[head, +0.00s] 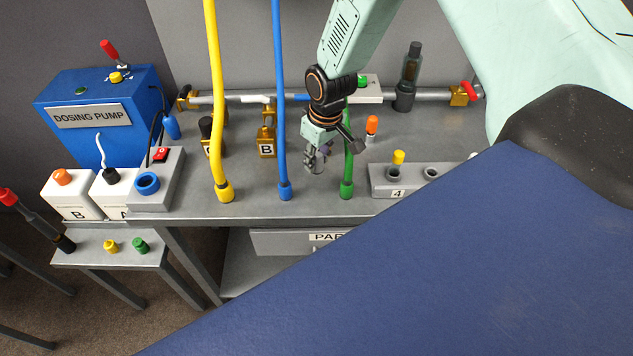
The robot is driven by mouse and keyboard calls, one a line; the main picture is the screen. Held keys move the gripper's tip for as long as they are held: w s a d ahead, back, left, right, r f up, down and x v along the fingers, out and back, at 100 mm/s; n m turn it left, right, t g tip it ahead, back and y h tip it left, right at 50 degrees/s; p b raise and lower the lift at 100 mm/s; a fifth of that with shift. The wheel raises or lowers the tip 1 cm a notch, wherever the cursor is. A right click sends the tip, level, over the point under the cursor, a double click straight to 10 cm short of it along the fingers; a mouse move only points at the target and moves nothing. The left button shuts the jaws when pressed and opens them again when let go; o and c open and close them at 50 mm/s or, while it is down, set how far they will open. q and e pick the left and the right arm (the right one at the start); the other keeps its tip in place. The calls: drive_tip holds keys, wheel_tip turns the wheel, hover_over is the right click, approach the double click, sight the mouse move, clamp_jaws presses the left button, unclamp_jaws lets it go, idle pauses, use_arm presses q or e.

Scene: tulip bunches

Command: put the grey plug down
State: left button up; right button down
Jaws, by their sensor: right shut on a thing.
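My right gripper (320,152) hangs over the grey bench (258,192), between the blue hose and the green hose. It is shut on a small grey piece, which I take to be the grey plug (314,166). The plug is small and partly covered by the fingers. I cannot tell whether it is clear of the bench top or touching it. My left gripper is not in view.
The yellow hose (217,120), blue hose (280,120) and green hose (348,170) stand close around the gripper. A grey block marked 4 (381,183) sits to the right, the blue dosing pump (95,115) to the left. A pipe (225,98) runs along the back.

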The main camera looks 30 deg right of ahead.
drive_tip(key=f, duration=0.3)
drive_tip(key=shift+w+f, duration=0.3)
drive_tip(key=shift+w, duration=0.05)
drive_tip(key=f, duration=0.1)
drive_tip(key=f+b, duration=0.1)
drive_tip(key=f, duration=0.1)
drive_tip(key=shift+s, duration=0.3)
drive_tip(key=shift+f, duration=0.15)
drive_tip(key=shift+w+f, duration=0.1)
drive_tip(key=shift+w, duration=0.15)
drive_tip(key=shift+f, duration=0.1)
drive_tip(key=c, duration=1.5)
unclamp_jaws()
drive_tip(key=shift+s+a+b, duration=0.1)
drive_tip(key=shift+b, duration=0.2)
drive_tip(key=o, duration=0.3)
drive_tip(key=shift+s, duration=0.15)
drive_tip(key=shift+o, duration=0.8)
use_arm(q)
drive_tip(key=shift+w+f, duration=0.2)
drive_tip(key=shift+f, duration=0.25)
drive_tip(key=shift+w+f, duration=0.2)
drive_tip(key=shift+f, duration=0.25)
use_arm(e)
drive_tip(key=shift+w, duration=0.2)
